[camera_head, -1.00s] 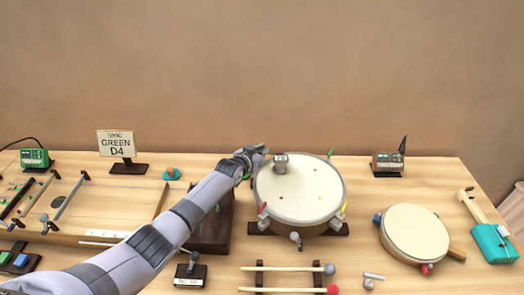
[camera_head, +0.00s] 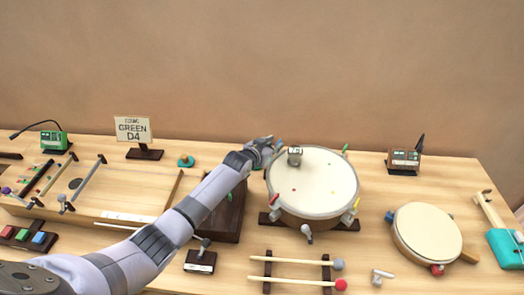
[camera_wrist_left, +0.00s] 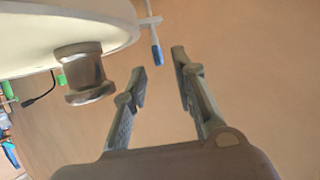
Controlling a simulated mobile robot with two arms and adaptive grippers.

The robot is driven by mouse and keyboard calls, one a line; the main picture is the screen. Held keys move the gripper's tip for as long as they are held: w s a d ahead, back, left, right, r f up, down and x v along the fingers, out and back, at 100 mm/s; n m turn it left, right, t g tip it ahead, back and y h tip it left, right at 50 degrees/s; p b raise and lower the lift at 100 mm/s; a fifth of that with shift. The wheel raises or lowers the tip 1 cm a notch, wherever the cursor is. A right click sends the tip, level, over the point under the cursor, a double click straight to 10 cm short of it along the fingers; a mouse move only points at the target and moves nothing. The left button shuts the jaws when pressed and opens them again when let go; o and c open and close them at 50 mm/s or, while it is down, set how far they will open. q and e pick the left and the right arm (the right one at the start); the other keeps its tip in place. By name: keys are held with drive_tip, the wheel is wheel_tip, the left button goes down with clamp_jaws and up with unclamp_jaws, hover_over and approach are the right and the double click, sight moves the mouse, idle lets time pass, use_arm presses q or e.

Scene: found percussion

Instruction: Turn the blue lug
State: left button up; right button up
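The round drum (camera_head: 325,185) has a cream head and coloured lugs around its rim. The blue lug (camera_head: 279,143) shows as a small blue tip at the far left rim, beside my left gripper (camera_head: 266,147). In the left wrist view, the blue lug (camera_wrist_left: 157,56) sits on a grey rod at the drum's edge. My left gripper (camera_wrist_left: 160,68) is open there, with the lug's blue end in line with the gap between its fingertips, seemingly just beyond them. I see no contact. My right gripper is not in view.
Green (camera_head: 345,148), red (camera_head: 275,198) and yellow (camera_head: 356,203) lugs stand around the drum.

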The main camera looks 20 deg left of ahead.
use_arm(q)
drive_tip(key=v, duration=0.9)
idle(0.4)
